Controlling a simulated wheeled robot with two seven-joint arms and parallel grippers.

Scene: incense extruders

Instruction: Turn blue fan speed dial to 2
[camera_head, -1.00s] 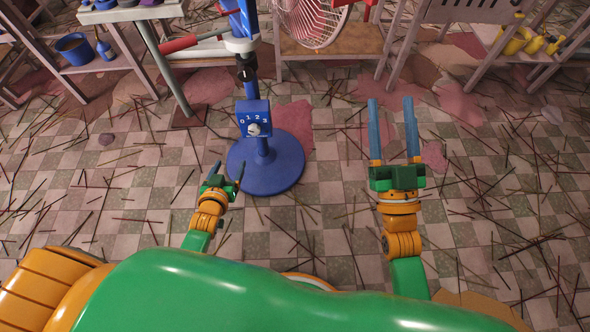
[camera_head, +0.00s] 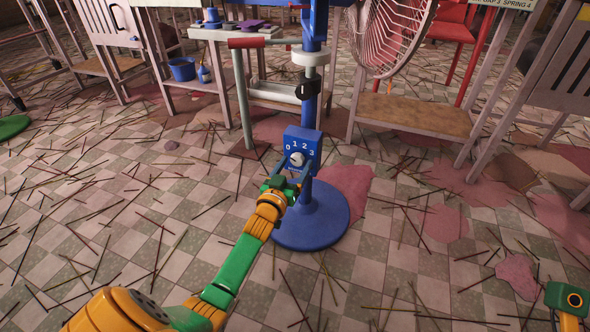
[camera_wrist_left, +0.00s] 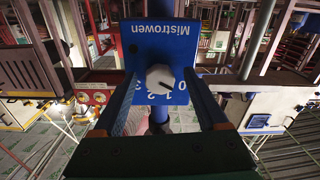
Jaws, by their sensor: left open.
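The blue fan stand carries a blue control box (camera_head: 303,143) marked 0, 1, 2, 3, with a white dial (camera_head: 297,158) on its front. In the left wrist view the box (camera_wrist_left: 190,35) appears upside down with the word Mistrowen, and the dial (camera_wrist_left: 159,78) shows a dark mark pointing roughly toward the 0. My left gripper (camera_head: 292,170) is open right at the dial. In its wrist view the two fingers (camera_wrist_left: 165,98) stand either side of the dial; whether they touch it I cannot tell. My right gripper's fingers are not in view.
The stand's round blue base (camera_head: 318,222) rests on the checkered floor, strewn with thin sticks. Behind are a pink-caged fan (camera_head: 390,35) over a wooden shelf (camera_head: 412,115), and a bench with a blue bucket (camera_head: 182,69). Part of my right arm shows at the lower right.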

